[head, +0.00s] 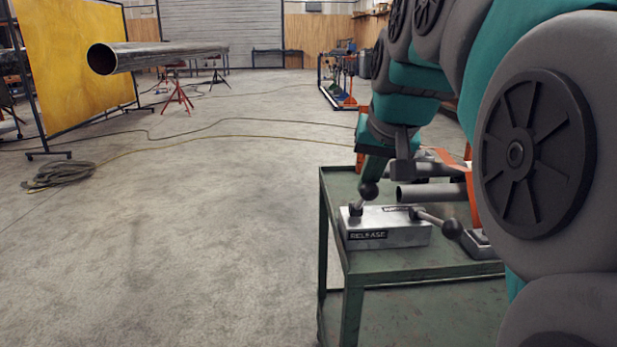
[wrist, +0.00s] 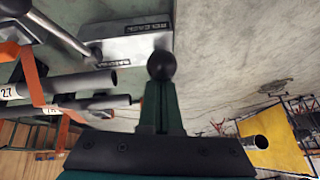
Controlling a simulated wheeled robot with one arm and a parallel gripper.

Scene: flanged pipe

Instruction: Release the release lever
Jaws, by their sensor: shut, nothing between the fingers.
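The release lever (head: 361,201) is a short metal rod with a black ball knob, standing tilted at the left end of a grey metal box (head: 415,236) marked RELEASE. My gripper (head: 373,176) is shut, pointing down at the knob from above. In the wrist view the black knob (wrist: 161,66) sits right at the tips of my closed fingers (wrist: 160,92), not between them. I cannot tell whether they touch. The box (wrist: 128,46) also shows there, upside down. The lever's rod is hidden in the wrist view.
The box stands on a green metal cart (head: 345,270). A second ball-knobbed lever (head: 452,229) lies low at the box's right. Grey pipes (head: 430,193) lie close behind. Open concrete floor (head: 200,240) spreads left; a long pipe (head: 150,56) and yellow screen (head: 75,60) stand farther off.

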